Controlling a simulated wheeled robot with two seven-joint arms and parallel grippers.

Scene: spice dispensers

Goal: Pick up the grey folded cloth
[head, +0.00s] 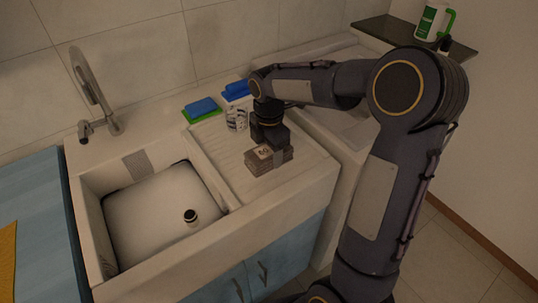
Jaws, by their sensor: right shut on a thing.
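The grey folded cloth (257,165) is a small grey-brown block with a paler top, at the front of the ribbed drainboard right of the sink. My right gripper (278,153) points down over it from behind and is shut on it, covering part of its top and right side. I cannot tell whether the cloth touches the drainboard or is slightly above it. My left gripper is not in view.
A patterned glass (235,120) stands just behind my right gripper. Blue and green sponges (202,108) lie at the back. The sink basin (150,215) is on the left, with a tall tap (92,85) behind it. A white-and-green bottle (430,22) stands on a dark shelf (385,32).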

